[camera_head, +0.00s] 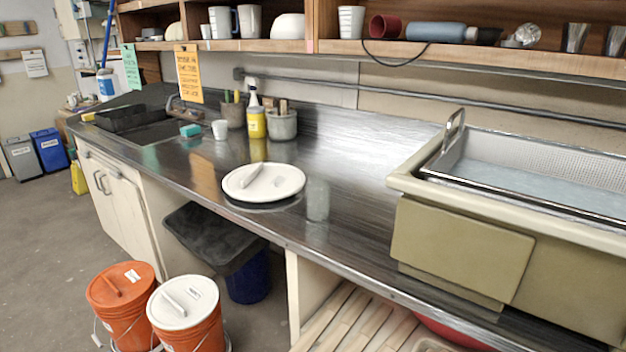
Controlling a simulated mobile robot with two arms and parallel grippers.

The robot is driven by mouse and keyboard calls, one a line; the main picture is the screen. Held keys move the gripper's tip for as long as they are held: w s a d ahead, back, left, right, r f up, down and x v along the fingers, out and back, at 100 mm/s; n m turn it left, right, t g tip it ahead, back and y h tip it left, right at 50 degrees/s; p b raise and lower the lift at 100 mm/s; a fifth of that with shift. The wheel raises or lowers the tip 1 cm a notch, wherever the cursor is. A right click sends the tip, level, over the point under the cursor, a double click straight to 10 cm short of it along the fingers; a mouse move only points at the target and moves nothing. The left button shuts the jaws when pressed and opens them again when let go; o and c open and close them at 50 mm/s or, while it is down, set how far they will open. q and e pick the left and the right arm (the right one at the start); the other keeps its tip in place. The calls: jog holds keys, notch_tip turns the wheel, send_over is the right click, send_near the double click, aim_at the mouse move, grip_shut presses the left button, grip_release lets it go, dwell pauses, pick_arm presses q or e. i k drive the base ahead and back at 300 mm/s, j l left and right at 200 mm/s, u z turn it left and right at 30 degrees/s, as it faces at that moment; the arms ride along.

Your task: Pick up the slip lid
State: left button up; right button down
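A round white lid (263,183) with a bar handle lies on the steel counter near its front edge. On the floor at lower left stand two orange buckets. One bucket (124,318) wears an orange lid (121,282); the other bucket (196,333) wears a white lid (182,303). Both bucket lids have a bar handle and a small label. The labels are too small to read, so I cannot tell which lid is the slip lid. Neither of my grippers shows in the head view.
A beige tub (465,247) with a metal basket stands at the counter's right. A sink (150,128), a yellow spray bottle (256,122) and a grey pot (283,125) are behind the lid. A dark bin (213,235) stands under the counter. Counter (350,215) right of the lid is clear.

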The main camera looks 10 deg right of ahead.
aim_at(261, 182)
jog(key=u, duration=1.45)
jog(key=z, duration=0.6)
jog(key=i+l+z, duration=0.1)
jog(key=z, duration=0.35)
jog(key=i+z, duration=0.15)
jog(key=z, duration=0.3)
jog(key=i+z, duration=0.15)
jog(key=z, duration=0.35)
jog(key=i+z, duration=0.15)
jog(key=z, duration=0.3)
